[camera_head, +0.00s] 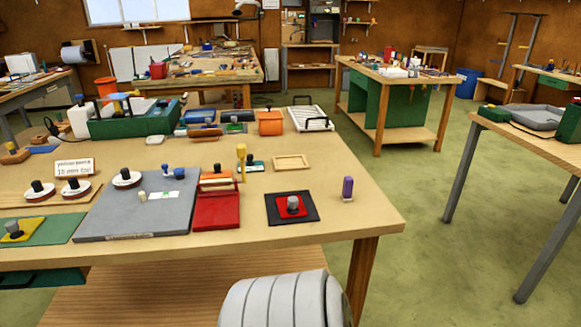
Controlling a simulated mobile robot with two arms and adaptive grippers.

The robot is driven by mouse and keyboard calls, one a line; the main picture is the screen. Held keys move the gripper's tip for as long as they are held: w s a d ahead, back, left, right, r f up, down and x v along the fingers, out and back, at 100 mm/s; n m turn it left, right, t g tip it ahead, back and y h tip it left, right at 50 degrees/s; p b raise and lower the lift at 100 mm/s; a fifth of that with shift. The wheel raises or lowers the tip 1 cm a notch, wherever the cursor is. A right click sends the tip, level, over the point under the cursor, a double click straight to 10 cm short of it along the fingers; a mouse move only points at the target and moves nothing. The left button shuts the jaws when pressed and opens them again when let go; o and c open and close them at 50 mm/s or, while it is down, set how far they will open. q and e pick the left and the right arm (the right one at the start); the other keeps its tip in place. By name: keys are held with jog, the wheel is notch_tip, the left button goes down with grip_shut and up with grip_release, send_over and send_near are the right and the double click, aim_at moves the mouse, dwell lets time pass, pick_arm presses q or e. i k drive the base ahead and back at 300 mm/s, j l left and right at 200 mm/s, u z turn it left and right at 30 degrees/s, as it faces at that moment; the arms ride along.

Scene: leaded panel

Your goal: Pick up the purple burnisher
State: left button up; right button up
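The purple burnisher (347,187) stands upright near the right end of the wooden workbench (365,222). It has a purple upper part and a pale lower part. It stands apart from the black and red square pad with a grey knob to its left. Neither of my grippers shows in this view, so I cannot see whether they are open or shut.
The black and red pad (276,208) lies left of the burnisher. Further left are a red tray (216,212) and a grey board (110,222). A small wooden frame (291,162) and white rack (309,118) lie behind. Bench space right of the burnisher is clear.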

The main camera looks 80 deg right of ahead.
aim_at(347, 180)
jog(key=z, duration=3.15)
